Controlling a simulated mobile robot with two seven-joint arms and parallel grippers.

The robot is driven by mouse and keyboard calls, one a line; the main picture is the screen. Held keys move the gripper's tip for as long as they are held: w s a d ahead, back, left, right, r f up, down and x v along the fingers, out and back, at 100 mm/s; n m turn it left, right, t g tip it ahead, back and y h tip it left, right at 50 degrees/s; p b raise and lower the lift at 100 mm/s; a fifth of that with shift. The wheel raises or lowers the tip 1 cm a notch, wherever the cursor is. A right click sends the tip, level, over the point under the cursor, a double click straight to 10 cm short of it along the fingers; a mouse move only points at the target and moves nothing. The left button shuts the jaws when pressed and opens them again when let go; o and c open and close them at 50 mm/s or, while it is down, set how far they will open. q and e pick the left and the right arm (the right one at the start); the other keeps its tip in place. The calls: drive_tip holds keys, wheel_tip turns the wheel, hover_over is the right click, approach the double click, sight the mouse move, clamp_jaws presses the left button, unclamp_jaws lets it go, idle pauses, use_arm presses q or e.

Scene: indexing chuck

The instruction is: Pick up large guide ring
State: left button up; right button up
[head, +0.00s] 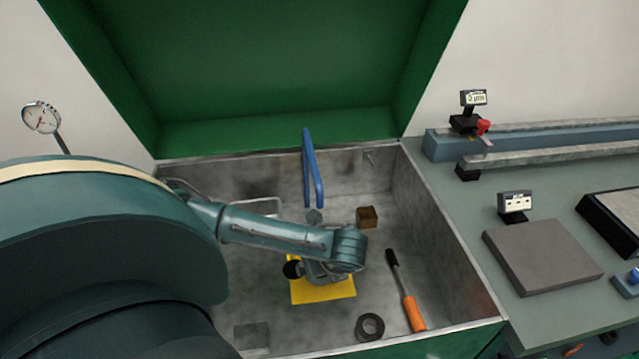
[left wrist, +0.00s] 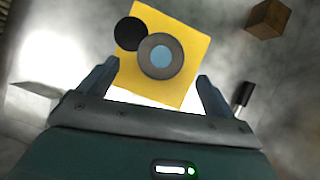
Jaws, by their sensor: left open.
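A yellow plate (head: 325,293) lies in the open green box, partly hidden under my left arm. In the left wrist view the yellow plate (left wrist: 185,18) carries a grey ring (left wrist: 146,66) with a light blue centre, and a black disc (left wrist: 129,33) beside it. A separate dark ring (head: 370,327) lies flat near the box's front wall. I cannot tell by label which ring is the large guide ring. My left gripper (left wrist: 157,82) is open over the plate, its fingers apart on either side of the grey ring's near side, holding nothing. My right gripper is not in view.
The box (head: 415,215) has grey walls and a raised green lid (head: 270,75). Inside are a brown block (head: 367,217), a blue handle-shaped tool (head: 308,170) and an orange-handled tool (head: 413,312). A grey slab (head: 543,257) sits on the bench to the right.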

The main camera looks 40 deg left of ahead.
use_arm(q)
drive_tip(key=x, duration=0.6)
drive_tip(key=shift+w+a+f, duration=0.15)
drive_tip(key=shift+a+f, duration=0.1)
drive_tip(key=shift+f, duration=0.05)
drive_tip(key=c, duration=1.6)
drive_tip(key=shift+w+r, duration=0.1)
drive_tip(key=c, duration=0.3)
drive_tip(key=shift+r, duration=0.1)
